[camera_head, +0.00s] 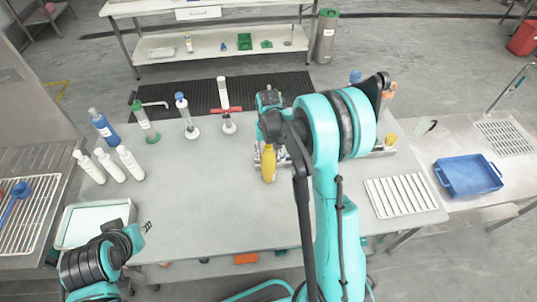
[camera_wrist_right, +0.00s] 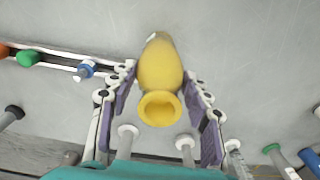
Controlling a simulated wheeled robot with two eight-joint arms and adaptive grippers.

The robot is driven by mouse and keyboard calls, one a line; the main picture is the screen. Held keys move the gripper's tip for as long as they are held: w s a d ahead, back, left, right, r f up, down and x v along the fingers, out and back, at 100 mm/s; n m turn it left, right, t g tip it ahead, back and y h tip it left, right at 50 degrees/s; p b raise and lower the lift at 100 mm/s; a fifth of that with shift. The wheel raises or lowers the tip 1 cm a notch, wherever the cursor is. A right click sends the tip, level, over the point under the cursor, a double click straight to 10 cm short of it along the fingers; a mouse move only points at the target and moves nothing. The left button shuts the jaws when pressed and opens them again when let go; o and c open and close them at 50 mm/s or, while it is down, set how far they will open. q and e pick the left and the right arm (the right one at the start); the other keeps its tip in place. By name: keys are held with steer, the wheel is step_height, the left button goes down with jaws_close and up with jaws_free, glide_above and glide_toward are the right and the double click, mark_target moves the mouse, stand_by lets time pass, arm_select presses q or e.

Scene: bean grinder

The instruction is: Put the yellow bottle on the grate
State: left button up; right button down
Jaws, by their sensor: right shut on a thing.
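The yellow bottle (camera_head: 268,164) is between the fingers of my right gripper (camera_head: 271,154), over the middle of the grey table. In the right wrist view, the bottle (camera_wrist_right: 160,68) sits between the purple finger pads of the gripper (camera_wrist_right: 160,95), with its round yellow end facing the camera. I cannot tell whether it touches the table. A white slatted grate (camera_head: 400,195) lies on the table at the right, apart from the bottle, with nothing on it. My left gripper (camera_head: 142,228) is at the lower left near a pale tray; its finger opening is unclear.
White bottles (camera_head: 105,164) and a blue bottle (camera_head: 103,128) stand at the table's left. Several upright items, including a red-handled one (camera_head: 226,106), stand at the back by a black mat (camera_head: 262,92). A blue tray (camera_head: 468,175) is at the far right. The table's front middle is clear.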

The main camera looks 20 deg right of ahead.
steer(key=shift+f, duration=0.1)
steer(key=shift+f, duration=0.1)
steer(key=c, duration=0.7)
jaws_free()
